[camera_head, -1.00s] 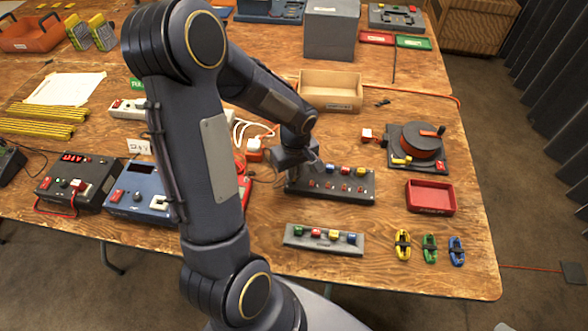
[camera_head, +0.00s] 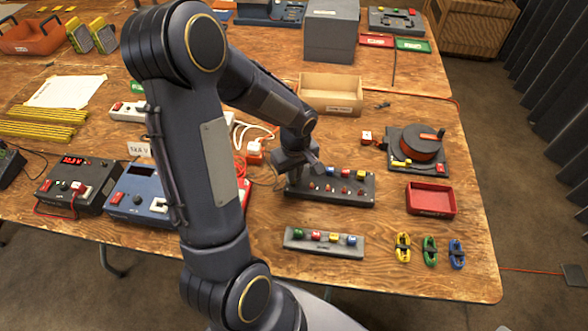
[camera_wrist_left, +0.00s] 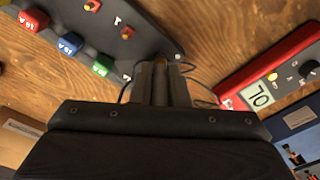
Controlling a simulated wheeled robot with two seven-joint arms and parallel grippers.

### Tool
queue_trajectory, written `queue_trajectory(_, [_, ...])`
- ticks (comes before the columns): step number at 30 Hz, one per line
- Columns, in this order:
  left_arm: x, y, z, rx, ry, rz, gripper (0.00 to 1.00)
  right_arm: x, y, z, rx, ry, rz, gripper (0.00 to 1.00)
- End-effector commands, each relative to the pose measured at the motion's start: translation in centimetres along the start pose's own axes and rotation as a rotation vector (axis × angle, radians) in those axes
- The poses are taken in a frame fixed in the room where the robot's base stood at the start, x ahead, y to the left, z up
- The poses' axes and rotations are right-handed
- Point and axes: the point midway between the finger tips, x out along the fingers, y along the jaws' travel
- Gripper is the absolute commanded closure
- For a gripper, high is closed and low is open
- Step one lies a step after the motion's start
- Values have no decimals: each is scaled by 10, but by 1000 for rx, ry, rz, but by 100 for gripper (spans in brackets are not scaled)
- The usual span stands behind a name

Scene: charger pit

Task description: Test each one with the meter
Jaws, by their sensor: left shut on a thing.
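My left gripper (camera_head: 312,170) hangs over the left part of a dark panel with colored blocks and small red parts. In the left wrist view its grey fingers (camera_wrist_left: 165,85) are close together on something small that I cannot make out. Thin dark wires loop beside them. The panel (camera_wrist_left: 60,22) also shows there with red (camera_wrist_left: 33,19), blue (camera_wrist_left: 69,45) and green (camera_wrist_left: 102,66) blocks. A red meter (camera_wrist_left: 275,62) with a display and a knob lies at the right of that view; my arm mostly hides it in the head view. My right gripper is out of view.
A pale rail (camera_head: 290,243) with colored blocks lies nearer the front edge. A red tray (camera_head: 430,212), a cable reel (camera_head: 418,148) and yellow, green and blue cable bundles (camera_head: 430,250) lie at right. A wooden box (camera_head: 330,108) stands behind. Bare tabletop lies between them.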

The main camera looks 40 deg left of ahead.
Motion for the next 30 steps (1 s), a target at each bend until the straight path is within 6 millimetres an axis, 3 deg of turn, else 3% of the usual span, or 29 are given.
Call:
queue_trajectory(1, [16, 0, 1, 0, 0, 0, 100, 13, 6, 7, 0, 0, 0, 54])
queue_trajectory(7, [14, 0, 1, 0, 0, 0, 100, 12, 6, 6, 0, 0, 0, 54])
queue_trajectory(30, [-28, 0, -1, 1, 1, 0, 100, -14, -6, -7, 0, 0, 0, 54])
